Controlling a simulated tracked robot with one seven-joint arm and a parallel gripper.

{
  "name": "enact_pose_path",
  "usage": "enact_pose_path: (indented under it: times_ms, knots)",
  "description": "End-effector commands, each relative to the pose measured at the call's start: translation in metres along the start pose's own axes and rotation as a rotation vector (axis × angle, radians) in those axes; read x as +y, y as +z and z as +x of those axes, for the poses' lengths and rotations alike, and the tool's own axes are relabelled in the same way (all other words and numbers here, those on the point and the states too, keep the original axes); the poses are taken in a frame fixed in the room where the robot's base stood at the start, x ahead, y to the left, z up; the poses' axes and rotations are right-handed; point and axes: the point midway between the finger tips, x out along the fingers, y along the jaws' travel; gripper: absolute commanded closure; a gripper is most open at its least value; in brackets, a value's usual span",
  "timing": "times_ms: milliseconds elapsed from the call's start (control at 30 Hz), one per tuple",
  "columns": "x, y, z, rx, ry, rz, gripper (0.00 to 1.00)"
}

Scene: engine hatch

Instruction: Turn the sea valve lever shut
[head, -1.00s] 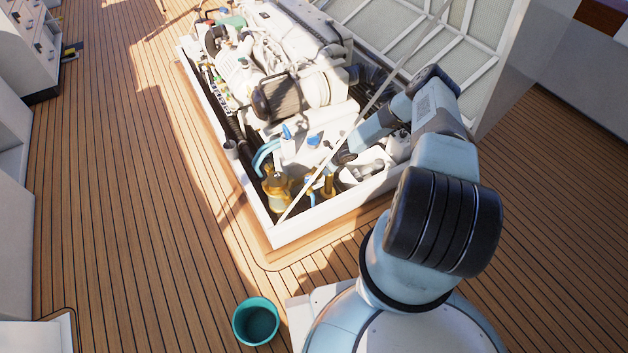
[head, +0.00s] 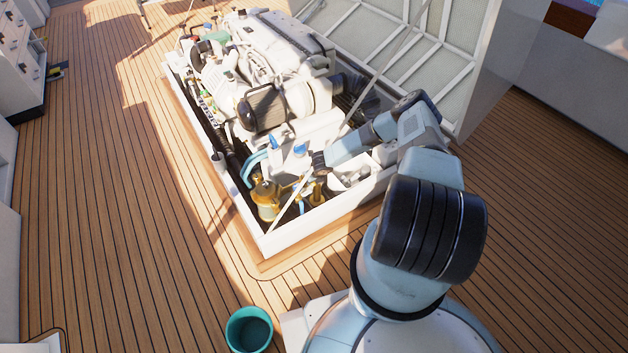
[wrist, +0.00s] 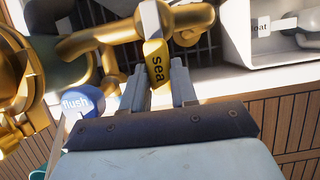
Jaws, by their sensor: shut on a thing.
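The sea valve lever (wrist: 157,62) has a yellow grip marked "sea" and shows in the wrist view at upper centre, in front of a brass pipe (wrist: 105,40). My gripper (wrist: 158,75) is shut on this grip, with one grey finger on each side of it. A blue round handle tagged "flush" (wrist: 82,103) is to the left of my fingers. In the head view my arm reaches into the front corner of the engine hatch; the lever and my fingertips are too small or hidden to make out there.
The brass strainer (head: 266,200) is close by on the left. A white box with a "float" label (wrist: 262,27) is to the right. The hatch's white rim (head: 300,228) and a thin diagonal strut (head: 352,113) are near my arm. A teal bucket (head: 248,330) stands on deck.

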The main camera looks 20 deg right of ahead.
Motion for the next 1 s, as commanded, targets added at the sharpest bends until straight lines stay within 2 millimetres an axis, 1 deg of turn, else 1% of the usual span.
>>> enact_pose_path:
  times_ms: [33, 267, 300, 533, 567, 833, 933, 1000]
  knots:
    - [0.003, 0.003, 0.002, -0.006, 0.003, -0.001, 1.0]
    - [0.003, 0.005, 0.001, -0.008, 0.004, -0.003, 1.0]
    - [0.003, 0.005, 0.001, -0.009, 0.005, -0.003, 0.7]
    - [0.002, 0.004, 0.001, -0.007, 0.003, -0.002, 0.48]
    - [0.002, 0.004, 0.001, -0.006, 0.003, -0.002, 0.47]
    - [0.001, 0.003, -0.002, -0.005, 0.002, -0.001, 0.47]
    - [-0.001, 0.004, -0.009, -0.006, 0.001, -0.001, 0.47]
    - [-0.001, 0.004, -0.018, -0.006, 0.001, -0.001, 0.47]
